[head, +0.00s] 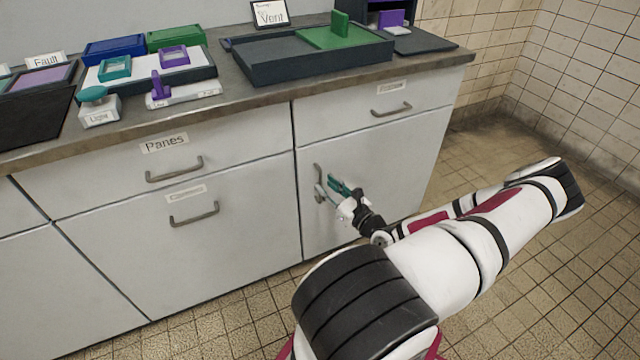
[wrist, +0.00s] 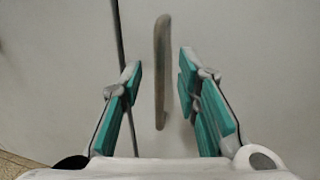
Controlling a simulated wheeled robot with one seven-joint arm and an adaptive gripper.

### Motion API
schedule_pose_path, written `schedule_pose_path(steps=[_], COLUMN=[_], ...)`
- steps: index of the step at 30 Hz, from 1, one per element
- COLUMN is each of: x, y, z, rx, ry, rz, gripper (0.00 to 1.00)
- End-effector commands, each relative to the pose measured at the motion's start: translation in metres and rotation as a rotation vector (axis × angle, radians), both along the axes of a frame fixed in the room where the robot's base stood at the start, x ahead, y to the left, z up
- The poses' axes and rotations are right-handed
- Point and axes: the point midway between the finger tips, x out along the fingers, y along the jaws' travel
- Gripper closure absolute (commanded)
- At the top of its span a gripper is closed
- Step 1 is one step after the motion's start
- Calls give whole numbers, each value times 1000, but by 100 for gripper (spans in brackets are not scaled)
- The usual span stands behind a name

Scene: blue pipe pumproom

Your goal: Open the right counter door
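The right counter door (head: 390,160) is a light grey panel below a drawer at the right end of the counter, and it looks shut. Its metal handle (head: 319,184) is a vertical bar near the door's left edge. My gripper (head: 332,190) is at the handle, with teal finger pads. In the wrist view the handle (wrist: 161,70) stands upright between the two spread fingers of my gripper (wrist: 158,85), with a gap on both sides. The door's left seam (wrist: 120,40) runs behind the left finger. The handle's lower part is partly covered by my gripper in the head view.
A drawer (head: 345,112) with a horizontal handle (head: 391,110) is above the door. The Panes drawer (head: 110,180) and a lower front (head: 150,240) are to the left. The counter top holds a dark tray (head: 270,72) and several coloured parts. Tiled floor (head: 570,270) is clear at the right.

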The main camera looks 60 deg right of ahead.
Motion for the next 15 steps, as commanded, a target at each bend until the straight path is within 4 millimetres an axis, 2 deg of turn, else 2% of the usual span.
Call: schedule_pose_path(steps=[1,6,15], x=[9,27,35], y=[-2,-9,-12], z=[-1,-1,0], rx=[0,-1,0], ry=[-1,-1,0], rz=[2,2,1], gripper=[70,70,70])
